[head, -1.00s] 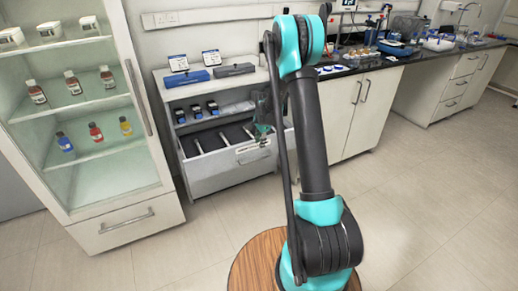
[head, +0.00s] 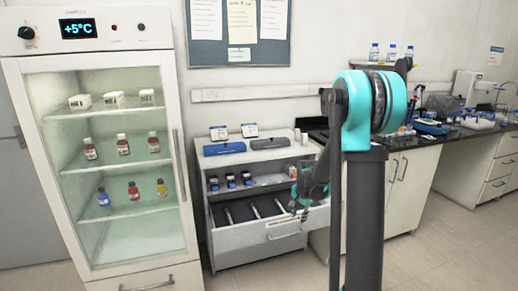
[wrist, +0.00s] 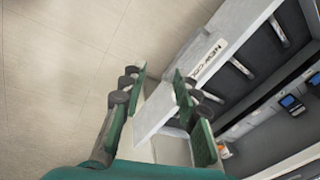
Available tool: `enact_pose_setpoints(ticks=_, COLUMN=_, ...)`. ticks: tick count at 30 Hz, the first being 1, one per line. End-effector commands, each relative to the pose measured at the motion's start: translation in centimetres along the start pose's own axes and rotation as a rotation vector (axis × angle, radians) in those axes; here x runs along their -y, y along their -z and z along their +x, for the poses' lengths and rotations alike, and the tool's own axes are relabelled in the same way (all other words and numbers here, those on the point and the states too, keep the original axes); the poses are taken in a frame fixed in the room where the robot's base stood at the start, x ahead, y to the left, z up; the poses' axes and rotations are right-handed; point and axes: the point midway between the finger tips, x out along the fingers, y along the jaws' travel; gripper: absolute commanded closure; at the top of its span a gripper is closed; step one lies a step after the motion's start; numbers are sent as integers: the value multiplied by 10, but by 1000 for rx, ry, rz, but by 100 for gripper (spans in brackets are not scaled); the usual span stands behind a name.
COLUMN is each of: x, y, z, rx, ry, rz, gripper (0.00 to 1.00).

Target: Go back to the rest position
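My gripper (head: 299,208) is by the right end of the open drawer (head: 238,238) of the low white cabinet. The drawer's pale front edge (wrist: 205,75), with a label partly reading "NEW-COL", passes behind and beside the fingers. I cannot tell whether a finger touches it. Several pale column-like rods (head: 254,211) lie in the dark drawer. My upper arm hides part of the cabinet's right side and the bench.
A tall glass-fronted fridge (head: 120,150) with bottles stands left of the cabinet. Blue and dark trays (head: 225,148) lie on the cabinet top. A bench (head: 415,141) with lab gear runs right. Bare floor (wrist: 55,60) lies before the drawer.

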Motion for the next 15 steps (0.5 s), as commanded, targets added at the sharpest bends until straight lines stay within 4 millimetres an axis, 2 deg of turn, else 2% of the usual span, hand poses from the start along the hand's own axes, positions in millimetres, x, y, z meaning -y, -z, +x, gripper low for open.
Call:
enact_pose_setpoints(ticks=1, x=-13, y=-9, z=-13, rx=-6, ry=4, rz=-45, gripper=69)
enact_pose_setpoints(ticks=6, x=-53, y=-38, z=-47, rx=-31, ry=16, rz=-219, gripper=69)
enact_pose_setpoints(ticks=15, x=-130, y=-95, z=-83, rx=-78, ry=29, rz=-526, gripper=69)
